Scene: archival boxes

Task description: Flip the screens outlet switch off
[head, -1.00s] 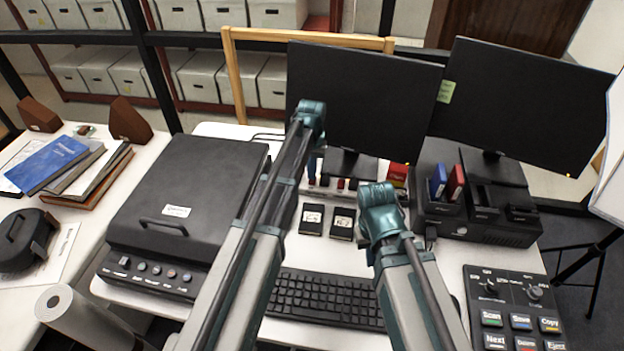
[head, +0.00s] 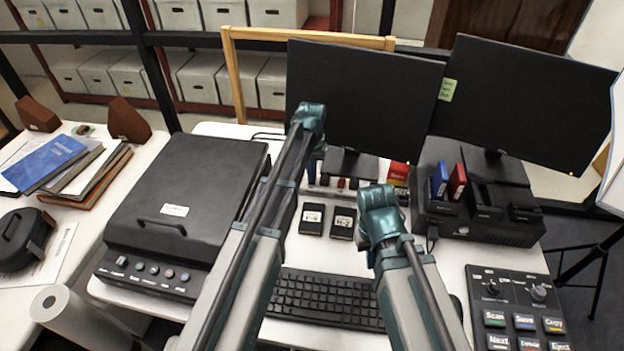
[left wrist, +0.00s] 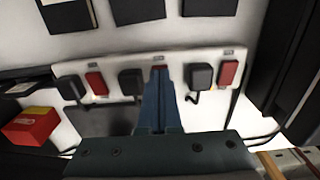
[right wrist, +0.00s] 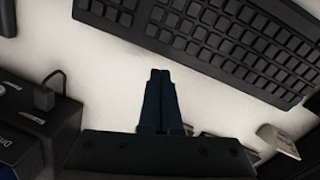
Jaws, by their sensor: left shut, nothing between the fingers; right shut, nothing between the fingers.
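A white power strip (left wrist: 215,58) runs across the left wrist view with three red rocker switches, a left one (left wrist: 97,83), a middle one (left wrist: 159,69) and a right one (left wrist: 228,73). Black plugs sit between them. The small labels above the switches are too small to read. My left gripper (left wrist: 158,78) is shut and empty, its tips at the middle switch and partly covering it; I cannot tell whether they touch. In the head view the strip (head: 325,181) is partly hidden behind my left arm. My right gripper (right wrist: 160,75) is shut and empty over the white desk near the keyboard.
Two monitors (head: 365,95) stand behind the strip. Two black cartridges (head: 312,218) lie in front of it, with the keyboard (head: 325,298) nearer. A black scanner (head: 185,190) is left, a black dock (head: 480,225) and a button panel (head: 515,310) right. A red and yellow box (left wrist: 32,125) is by the strip.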

